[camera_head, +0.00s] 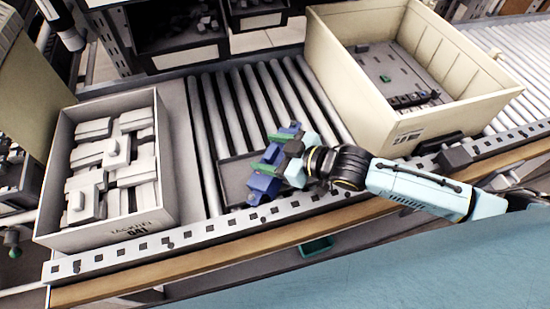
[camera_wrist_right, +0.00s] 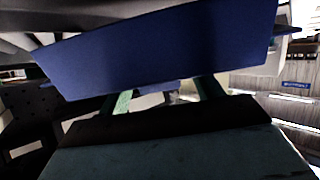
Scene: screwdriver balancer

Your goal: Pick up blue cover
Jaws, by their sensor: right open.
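The blue cover (camera_head: 264,187) is at the front of the roller conveyor, over a dark tray. My right gripper (camera_head: 272,154), with green on its fingers, is right at it and hides part of it. In the right wrist view the cover (camera_wrist_right: 165,48) is a large dark blue slab filling the upper middle, slightly tilted. The fingers of my right gripper (camera_wrist_right: 165,95) are spread apart, with their tips reaching the cover's lower edge. I cannot tell whether they touch it. My left gripper is not in view.
A white box (camera_head: 160,222) of pale parts stands left on the conveyor. A large cream crate (camera_head: 475,92) with small parts stands right. Bare rollers (camera_head: 232,105) lie between them. A perforated metal rail (camera_head: 140,255) runs along the front. Dark bins (camera_head: 185,58) stand behind.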

